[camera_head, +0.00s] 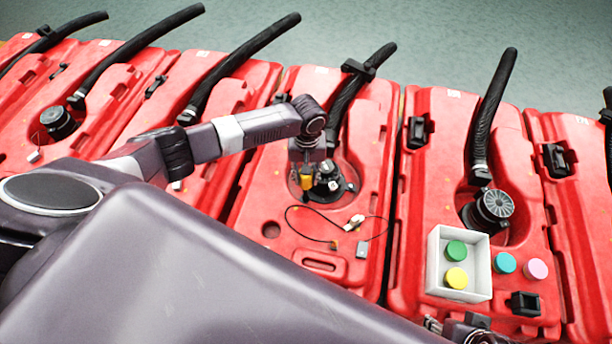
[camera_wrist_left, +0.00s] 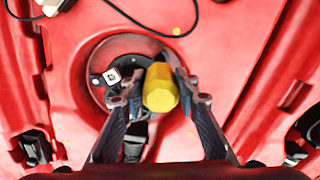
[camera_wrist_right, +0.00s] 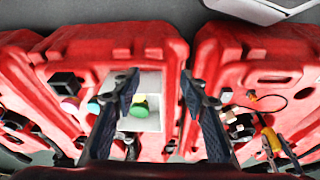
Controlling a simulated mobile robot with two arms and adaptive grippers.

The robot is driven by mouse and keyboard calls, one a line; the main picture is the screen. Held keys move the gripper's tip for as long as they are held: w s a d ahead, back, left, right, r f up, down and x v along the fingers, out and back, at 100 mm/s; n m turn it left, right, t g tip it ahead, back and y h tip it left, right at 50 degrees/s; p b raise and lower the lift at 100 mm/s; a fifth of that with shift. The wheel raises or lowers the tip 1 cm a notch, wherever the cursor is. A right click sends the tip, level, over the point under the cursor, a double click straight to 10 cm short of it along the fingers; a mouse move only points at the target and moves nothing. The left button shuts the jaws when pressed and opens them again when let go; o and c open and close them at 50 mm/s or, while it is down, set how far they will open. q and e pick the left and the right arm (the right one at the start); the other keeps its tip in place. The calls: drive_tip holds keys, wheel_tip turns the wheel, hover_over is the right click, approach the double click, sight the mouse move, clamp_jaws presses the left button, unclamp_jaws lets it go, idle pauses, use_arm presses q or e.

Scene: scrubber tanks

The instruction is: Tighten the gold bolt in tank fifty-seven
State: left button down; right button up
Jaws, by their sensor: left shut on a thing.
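A gold bolt (camera_wrist_left: 160,88) with a six-sided head sits between the fingers of my left gripper (camera_wrist_left: 152,92), which is shut on it. In the head view my left gripper (camera_head: 308,170) points down over the round black opening of a red tank (camera_head: 270,200). The gold bolt (camera_head: 307,182) shows at its fingertips. Whether the bolt's lower end touches the fitting below is hidden. No tank number is readable. My right gripper (camera_wrist_right: 159,82) is open and empty, above the tank with the white tray.
A white tray (camera_head: 434,268) holds a green cap (camera_head: 456,250) and a yellow cap (camera_head: 456,278). A blue cap (camera_head: 505,263) and a pink cap (camera_head: 537,268) lie beside it. A loose thin cable (camera_head: 318,238) lies on the tank. Black hoses rise from neighbouring tanks.

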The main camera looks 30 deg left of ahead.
drive_tip(key=shift+f, duration=0.55)
idle(0.5)
drive_tip(key=shift+w, duration=0.15)
use_arm(q)
drive_tip(key=shift+f, duration=0.15)
use_arm(e)
drive_tip(key=shift+f, duration=0.5)
idle(0.9)
use_arm(q)
drive_tip(key=shift+p, duration=0.35)
use_arm(e)
drive_tip(key=shift+w+f, duration=0.15)
drive_tip(key=shift+f, duration=0.05)
idle(0.5)
drive_tip(key=shift+f, duration=0.3)
